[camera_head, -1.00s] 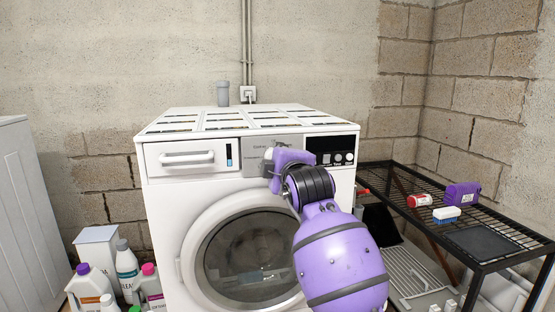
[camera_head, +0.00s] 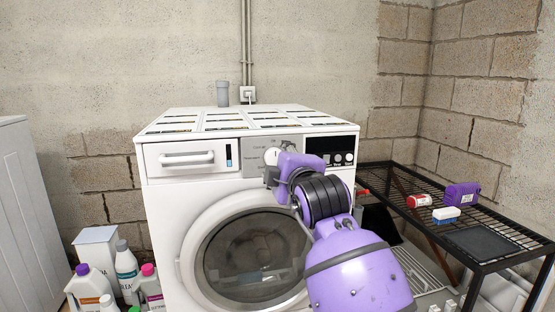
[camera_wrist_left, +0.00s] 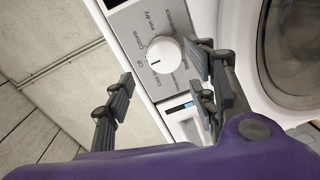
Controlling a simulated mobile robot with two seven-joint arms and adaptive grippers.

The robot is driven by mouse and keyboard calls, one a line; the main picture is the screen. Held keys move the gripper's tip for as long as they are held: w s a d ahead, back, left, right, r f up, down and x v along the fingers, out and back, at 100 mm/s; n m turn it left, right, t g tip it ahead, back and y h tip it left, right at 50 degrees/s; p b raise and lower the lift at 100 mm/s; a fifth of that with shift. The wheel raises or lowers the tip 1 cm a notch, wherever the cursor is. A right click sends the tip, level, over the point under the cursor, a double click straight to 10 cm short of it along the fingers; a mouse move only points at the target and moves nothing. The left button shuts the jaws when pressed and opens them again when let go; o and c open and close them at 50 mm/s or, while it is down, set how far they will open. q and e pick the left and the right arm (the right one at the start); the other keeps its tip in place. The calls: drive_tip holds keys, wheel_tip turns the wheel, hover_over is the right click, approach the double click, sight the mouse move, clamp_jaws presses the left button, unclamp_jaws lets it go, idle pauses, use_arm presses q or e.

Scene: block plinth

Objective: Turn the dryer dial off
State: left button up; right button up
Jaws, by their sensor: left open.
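The dryer (camera_head: 170,225) is a white front-loading machine with a round glass door (camera_head: 250,258). Its white round dial (camera_head: 271,156) sits on a grey panel at the top front, partly covered by my gripper. In the left wrist view the dial (camera_wrist_left: 164,55) shows whole, with a dark mark on its face and printed labels around it, including "Off". My purple left gripper (camera_head: 270,174) is open and empty just in front of and below the dial. In the wrist view its dark fingers (camera_wrist_left: 160,88) stand apart, with the dial beyond the gap between them, seemingly not touched.
A drawer with a handle (camera_head: 187,159) is left of the dial, and a black display (camera_head: 328,146) with small buttons is right. Bottles (camera_head: 127,267) stand at lower left. A black wire rack (camera_head: 411,210) with a purple box (camera_head: 462,195) and brush is at right.

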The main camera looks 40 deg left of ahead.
use_arm(q)
drive_tip(key=v, duration=0.6)
drive_tip(key=shift+s+d, duration=0.25)
drive_tip(key=shift+r, duration=0.15)
